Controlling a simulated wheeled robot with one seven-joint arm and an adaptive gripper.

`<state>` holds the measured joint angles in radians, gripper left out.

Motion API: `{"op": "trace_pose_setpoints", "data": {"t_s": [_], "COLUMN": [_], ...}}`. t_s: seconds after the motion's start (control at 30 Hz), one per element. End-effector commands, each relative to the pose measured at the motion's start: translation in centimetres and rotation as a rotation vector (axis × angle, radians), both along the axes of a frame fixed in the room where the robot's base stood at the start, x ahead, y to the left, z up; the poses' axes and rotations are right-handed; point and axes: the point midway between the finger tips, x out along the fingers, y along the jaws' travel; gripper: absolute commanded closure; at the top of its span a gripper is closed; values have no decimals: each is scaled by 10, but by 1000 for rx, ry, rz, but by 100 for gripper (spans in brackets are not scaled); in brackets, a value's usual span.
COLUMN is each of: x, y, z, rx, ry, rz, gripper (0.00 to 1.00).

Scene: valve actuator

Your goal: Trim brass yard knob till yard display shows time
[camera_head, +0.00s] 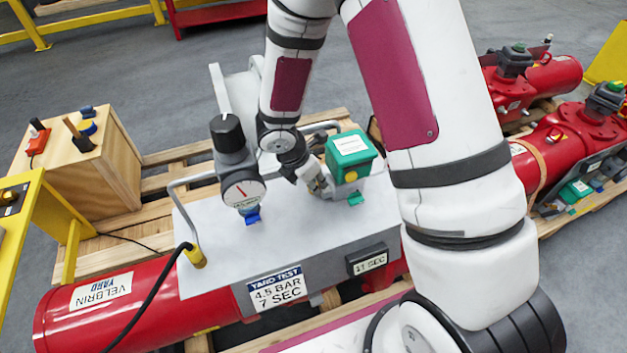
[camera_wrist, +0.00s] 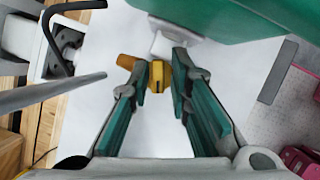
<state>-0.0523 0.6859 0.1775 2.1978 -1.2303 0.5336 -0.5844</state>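The green box with a white label (camera_head: 352,152) stands on the white panel, with a yellow knob (camera_head: 350,177) low on its front. In the wrist view a yellow-brass knob (camera_wrist: 157,74) sits below the green housing (camera_wrist: 240,15), with an orange-brown piece at its left. My gripper (camera_head: 320,184) is beside the box; in the wrist view its teal fingers (camera_wrist: 160,72) stand apart on either side of the brass knob. Contact with the knob is unclear. The yard display (camera_head: 370,262) on the front shows a SEC reading, its digits too small to read surely. The yard sign (camera_head: 277,288) reads 4.5 BAR, 7 SEC.
A gauge (camera_head: 243,193) under a black-topped regulator (camera_head: 227,132) stands left of my gripper. A bent grey pipe (camera_head: 184,205) and a black cable are farther left. A wooden box (camera_head: 85,165) stands at left, red valve assemblies (camera_head: 570,130) at right.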

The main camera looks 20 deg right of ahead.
Motion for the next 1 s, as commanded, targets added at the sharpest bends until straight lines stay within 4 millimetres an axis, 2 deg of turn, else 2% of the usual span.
{"op": "trace_pose_setpoints", "data": {"t_s": [0.5, 0.73, 0.97, 1.0], "x": [3, 3, 3, 2], "y": [1, 0, 0, 0], "z": [0, -1, -1, -1], "rx": [3, 2, 3, 3], "ry": [-5, -4, -3, -3], "rz": [-1, -84, -89, -89], "gripper": [100, 100, 100, 85]}}
